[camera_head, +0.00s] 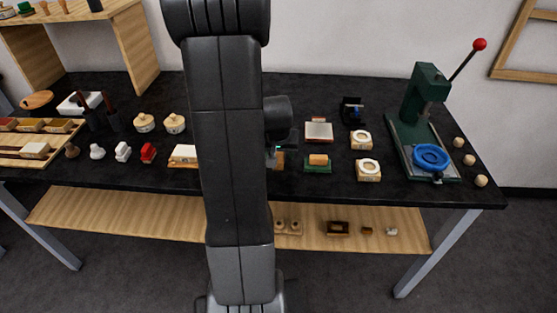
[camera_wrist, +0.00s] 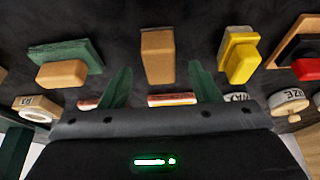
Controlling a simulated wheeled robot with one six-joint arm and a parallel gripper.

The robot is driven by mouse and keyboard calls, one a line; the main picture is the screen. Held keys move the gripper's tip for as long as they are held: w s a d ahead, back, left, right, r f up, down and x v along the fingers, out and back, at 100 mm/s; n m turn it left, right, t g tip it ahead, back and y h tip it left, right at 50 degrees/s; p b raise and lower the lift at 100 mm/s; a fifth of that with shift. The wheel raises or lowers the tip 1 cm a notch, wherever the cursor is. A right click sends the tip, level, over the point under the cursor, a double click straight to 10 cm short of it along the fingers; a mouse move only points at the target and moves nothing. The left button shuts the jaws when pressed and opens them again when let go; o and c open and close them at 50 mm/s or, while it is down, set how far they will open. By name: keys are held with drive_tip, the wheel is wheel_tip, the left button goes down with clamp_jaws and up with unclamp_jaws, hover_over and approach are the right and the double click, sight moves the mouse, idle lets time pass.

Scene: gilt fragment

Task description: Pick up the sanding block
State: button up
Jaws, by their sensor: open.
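A plain tan block (camera_wrist: 157,55), which looks like the sanding block, lies on the black tabletop in the wrist view. It shows partly beside my arm in the head view (camera_head: 280,160). My gripper (camera_wrist: 162,83) is open, with its two dark green fingers spread wide. In the wrist view the block appears beyond the fingertips, roughly centred between them, and nothing is held. In the head view my arm hides most of the gripper (camera_head: 271,155).
A green pad with a tan block on it (camera_wrist: 62,73) and a yellow stepped block (camera_wrist: 239,55) lie on either side of the tan block, with bare table between. Round-topped tins (camera_head: 368,170) and a green press (camera_head: 424,95) stand to the right in the head view.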

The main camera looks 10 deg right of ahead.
sight(278, 156)
drive_tip(key=shift+x, duration=1.4)
drive_tip(key=c, duration=1.1)
drive_tip(key=shift+o, duration=0.2)
wheel_tip(278, 156, up, 10)
drive_tip(key=shift+r, duration=0.1)
